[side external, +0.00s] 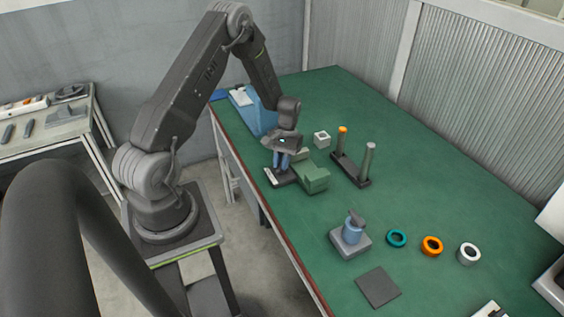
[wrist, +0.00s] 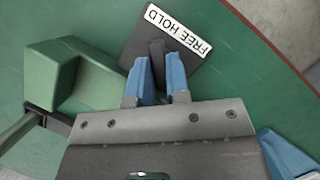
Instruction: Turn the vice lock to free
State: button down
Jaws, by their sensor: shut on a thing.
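The vice lock is a dark square plate (wrist: 196,66) with a white label reading FREE HOLD (wrist: 173,30) and a short dark lever (wrist: 157,55). My gripper (wrist: 163,72) has blue fingers on both sides of the lever and is shut on it. In the side view my gripper (side external: 281,161) points down over the lock plate (side external: 273,178) near the table's front edge. The green vice (side external: 312,178) stands right beside the lock; it also shows in the wrist view (wrist: 63,75). The exact lever angle against the label is hard to tell.
A post stand (side external: 351,169) and a small white block (side external: 321,139) stand behind the vice. To the right are a grey-blue device (side external: 350,236), teal (side external: 397,238), orange (side external: 432,245) and white (side external: 469,253) rings and a dark pad (side external: 377,287). Open green table lies farther back.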

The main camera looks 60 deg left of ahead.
jog(key=n, duration=0.2)
jog(key=n+t+h, duration=0.1)
jog(key=n, duration=0.1)
jog(key=shift+s+a+n, duration=0.1)
jog(key=shift+s+n, duration=0.05)
jog(key=shift+n, duration=0.15)
jog(key=n+t, duration=0.2)
jog(key=n, duration=0.2)
jog(key=shift+s+n, duration=0.1)
jog(key=shift+n, duration=0.3)
jog(key=shift+h, duration=0.3)
jog(key=c, duration=1.1)
grip_release()
jog(key=v, duration=1.3)
jog(key=shift+s+r, duration=0.25)
jog(key=shift+r, duration=0.15)
jog(key=shift+a, duration=0.1)
